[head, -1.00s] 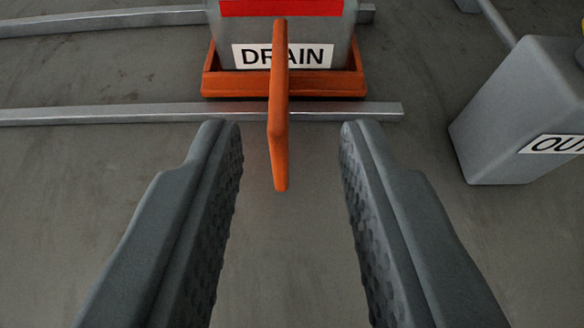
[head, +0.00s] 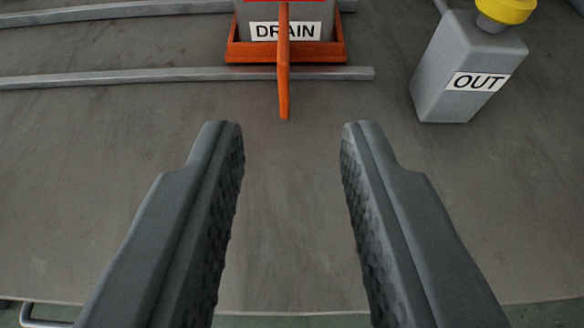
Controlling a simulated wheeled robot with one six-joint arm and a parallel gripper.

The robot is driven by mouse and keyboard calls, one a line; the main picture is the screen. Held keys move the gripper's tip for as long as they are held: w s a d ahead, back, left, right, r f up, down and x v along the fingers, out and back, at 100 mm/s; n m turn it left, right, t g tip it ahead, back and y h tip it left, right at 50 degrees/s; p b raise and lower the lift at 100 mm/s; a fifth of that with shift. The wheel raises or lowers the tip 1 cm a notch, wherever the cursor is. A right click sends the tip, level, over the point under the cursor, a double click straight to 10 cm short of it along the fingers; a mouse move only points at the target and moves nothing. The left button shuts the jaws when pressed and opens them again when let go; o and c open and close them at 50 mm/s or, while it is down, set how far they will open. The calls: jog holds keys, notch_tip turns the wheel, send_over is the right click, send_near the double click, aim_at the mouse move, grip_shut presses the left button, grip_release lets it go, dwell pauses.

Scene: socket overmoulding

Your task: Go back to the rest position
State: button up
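My gripper (head: 291,128) is open, with its two dark grey fingers wide apart and nothing between them. Its fingertips point toward an orange upright handle or lever (head: 284,75) in front of the DRAIN box, and a gap separates them from it. The grey DRAIN box (head: 262,15) stands in an orange tray (head: 320,51) at the top middle. Its upper part is cut off by the picture edge.
A grey OUT box (head: 440,80) with a yellow button (head: 507,10) stands at the upper right. Metal rails (head: 150,77) run along the upper left. The grey table (head: 140,130) is bare in the middle; its near edge shows at the bottom, with a metal handle (head: 30,317) at the lower left.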

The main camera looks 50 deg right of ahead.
jog(key=s+a+r+n+t+y, duration=0.3)
jog(key=s+a+r, duration=0.3)
jog(key=s+a, duration=0.4)
jog(key=s+a+r+n+t+y, duration=0.3)
jog(key=s+a+r, duration=0.3)
jog(key=s+a, duration=0.4)
jog(key=s+a+r+n+t+y, duration=0.3)
jog(key=s+a+r, duration=0.4)
jog(key=a, duration=1.2)
jog(key=s+n+y, duration=0.1)
jog(key=s, duration=0.2)
jog(key=shift+y, duration=0.3)
